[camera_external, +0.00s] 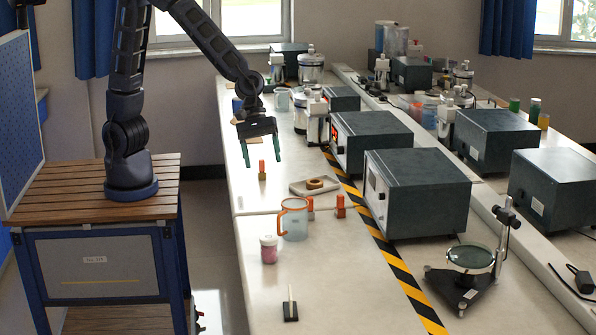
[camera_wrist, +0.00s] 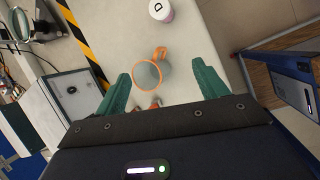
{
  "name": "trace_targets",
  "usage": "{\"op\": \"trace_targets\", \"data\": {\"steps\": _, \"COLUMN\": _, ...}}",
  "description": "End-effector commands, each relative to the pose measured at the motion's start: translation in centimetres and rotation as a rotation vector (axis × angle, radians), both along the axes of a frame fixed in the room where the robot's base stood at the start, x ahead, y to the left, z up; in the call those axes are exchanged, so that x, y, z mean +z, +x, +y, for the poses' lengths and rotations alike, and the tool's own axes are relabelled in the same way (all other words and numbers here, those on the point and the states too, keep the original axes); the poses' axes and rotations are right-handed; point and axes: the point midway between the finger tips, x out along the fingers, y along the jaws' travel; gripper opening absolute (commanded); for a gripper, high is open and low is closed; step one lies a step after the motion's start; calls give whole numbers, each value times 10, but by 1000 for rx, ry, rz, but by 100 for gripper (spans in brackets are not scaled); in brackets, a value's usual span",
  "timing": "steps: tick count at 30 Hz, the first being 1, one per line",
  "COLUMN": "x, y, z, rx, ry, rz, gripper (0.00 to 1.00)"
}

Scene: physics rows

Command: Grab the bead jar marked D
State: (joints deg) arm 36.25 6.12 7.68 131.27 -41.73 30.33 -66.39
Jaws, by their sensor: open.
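The bead jar (camera_external: 269,250) is a small clear jar with pink contents and a white lid, upright near the left edge of the bench. In the wrist view the jar (camera_wrist: 161,11) shows at the top edge, partly cut off, with a "D" on its white lid. My gripper (camera_external: 262,154) has dark green fingers, spread apart and empty, and hangs above the bench farther back than the jar. In the wrist view my gripper (camera_wrist: 161,72) points toward the bench, with the jar beyond its fingertips.
A bluish mug (camera_external: 293,222) with orange rim and handle stands beside the jar, toward the back right. Small orange pieces (camera_external: 262,171) and a tray (camera_external: 300,188) with a ring stand nearby. A black block (camera_external: 290,312) with a white stick is in front. Grey boxes (camera_external: 415,195) line the right.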

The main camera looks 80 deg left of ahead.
Motion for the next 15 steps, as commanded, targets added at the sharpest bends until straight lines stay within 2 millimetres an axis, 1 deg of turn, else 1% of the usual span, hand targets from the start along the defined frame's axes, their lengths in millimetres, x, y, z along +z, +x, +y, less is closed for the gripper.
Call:
{"op": "trace_targets", "data": {"steps": 1, "x": -16, "y": 0, "z": -15, "rx": 38, "ry": 0, "rz": 34, "gripper": 72}}
{"op": "trace_targets", "data": {"steps": 3, "x": -33, "y": 2, "z": -32, "rx": 107, "ry": -3, "rz": 74, "gripper": 72}}
{"op": "trace_targets", "data": {"steps": 9, "x": -85, "y": 1, "z": -78, "rx": 294, "ry": 1, "rz": 177, "gripper": 72}}
{"op": "trace_targets", "data": {"steps": 12, "x": -107, "y": -1, "z": -94, "rx": 370, "ry": 7, "rz": 213, "gripper": 72}}
{"op": "trace_targets", "data": {"steps": 15, "x": -121, "y": -3, "z": -104, "rx": 423, "ry": 11, "rz": 234, "gripper": 72}}
